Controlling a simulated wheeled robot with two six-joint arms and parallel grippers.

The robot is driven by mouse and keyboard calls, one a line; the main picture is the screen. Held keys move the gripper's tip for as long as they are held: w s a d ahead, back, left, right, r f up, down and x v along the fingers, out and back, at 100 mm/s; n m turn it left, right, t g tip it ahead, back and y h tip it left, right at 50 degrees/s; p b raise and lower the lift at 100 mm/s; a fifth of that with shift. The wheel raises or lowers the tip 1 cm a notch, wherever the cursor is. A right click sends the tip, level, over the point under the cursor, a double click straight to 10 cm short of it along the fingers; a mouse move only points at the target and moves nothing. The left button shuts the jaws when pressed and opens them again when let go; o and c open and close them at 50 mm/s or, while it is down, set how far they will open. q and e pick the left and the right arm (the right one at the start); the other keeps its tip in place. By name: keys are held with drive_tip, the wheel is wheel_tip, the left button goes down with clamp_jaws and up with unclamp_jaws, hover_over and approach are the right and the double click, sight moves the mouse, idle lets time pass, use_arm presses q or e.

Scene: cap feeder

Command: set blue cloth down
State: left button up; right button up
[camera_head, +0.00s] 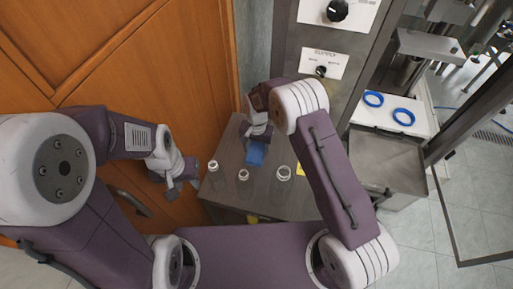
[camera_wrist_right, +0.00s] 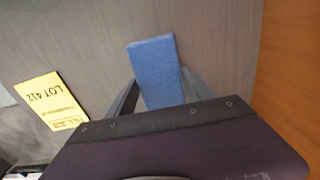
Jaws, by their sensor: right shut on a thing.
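The blue cloth (camera_head: 256,154) is a small folded rectangle at the back of the grey table (camera_head: 300,205). My right gripper (camera_head: 257,138) is at the cloth, and its arm comes in from the right. In the right wrist view, the cloth (camera_wrist_right: 156,72) sticks out between the two dark fingers of my right gripper (camera_wrist_right: 158,92), which is shut on it. I cannot tell whether the cloth touches the table. My left gripper (camera_head: 180,186) is away from the cloth, beside the orange wooden door, left of the table. Its fingers are too small to tell open from shut.
Several clear bottles stand on the table, one at left (camera_head: 213,172), one in the middle (camera_head: 243,184) and one at right (camera_head: 283,180). A yellow "LOT 412" label (camera_wrist_right: 51,100) lies on the grey surface. Two blue rings (camera_head: 403,117) rest on a white surface (camera_head: 385,105).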

sight(256, 150)
drive_tip(key=shift+f, duration=0.1)
drive_tip(key=o, duration=1.3)
drive_tip(key=shift+r, duration=0.3)
wheel_tip(256, 150, up, 12)
drive_tip(key=shift+f, duration=0.1)
